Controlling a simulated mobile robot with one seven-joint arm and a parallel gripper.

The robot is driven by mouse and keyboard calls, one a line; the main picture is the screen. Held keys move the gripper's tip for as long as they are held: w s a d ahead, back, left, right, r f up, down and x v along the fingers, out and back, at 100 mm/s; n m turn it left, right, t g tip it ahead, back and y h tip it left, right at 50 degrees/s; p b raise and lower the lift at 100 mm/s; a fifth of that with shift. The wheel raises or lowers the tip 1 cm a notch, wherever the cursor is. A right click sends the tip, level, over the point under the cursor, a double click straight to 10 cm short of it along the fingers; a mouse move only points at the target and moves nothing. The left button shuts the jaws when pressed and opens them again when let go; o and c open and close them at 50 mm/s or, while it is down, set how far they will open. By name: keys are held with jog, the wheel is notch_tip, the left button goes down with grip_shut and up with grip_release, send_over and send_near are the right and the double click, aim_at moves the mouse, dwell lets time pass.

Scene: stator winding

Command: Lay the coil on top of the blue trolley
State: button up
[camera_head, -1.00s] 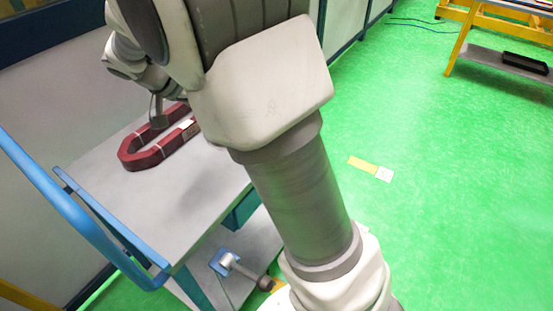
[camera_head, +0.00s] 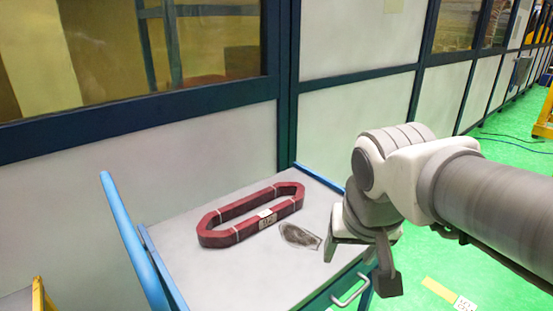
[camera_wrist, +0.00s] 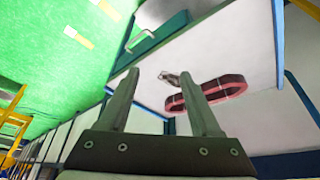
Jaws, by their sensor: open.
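The coil (camera_head: 240,230) is a dark red elongated loop with light bands and a white label. It lies flat on the grey top of the blue trolley (camera_head: 205,280), towards the back and apart from my gripper. It also shows in the wrist view (camera_wrist: 222,97). My gripper (camera_head: 360,262) is open and empty, to the right of the coil and near the trolley's right edge. In the wrist view my two fingers (camera_wrist: 160,78) stand wide apart with nothing held between them.
A small dark grey item (camera_head: 299,237) lies on the trolley top between the coil and my gripper. A blue push handle (camera_head: 130,235) rises at the trolley's left. A panelled wall (camera_head: 200,150) with windows stands behind.

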jog(key=shift+s+a+f+n+t+y, duration=0.15)
jog(key=shift+s+n, duration=0.2)
jog(key=shift+s, duration=0.5)
jog(key=shift+s+a+f+n+t+y, duration=0.1)
jog(key=shift+s+n+t, duration=0.15)
jog(key=shift+s, duration=0.55)
jog(key=shift+s+a+f+n+t+y, duration=0.15)
jog(key=shift+s+n, duration=0.25)
jog(key=shift+s, duration=0.45)
jog(key=shift+d, duration=0.1)
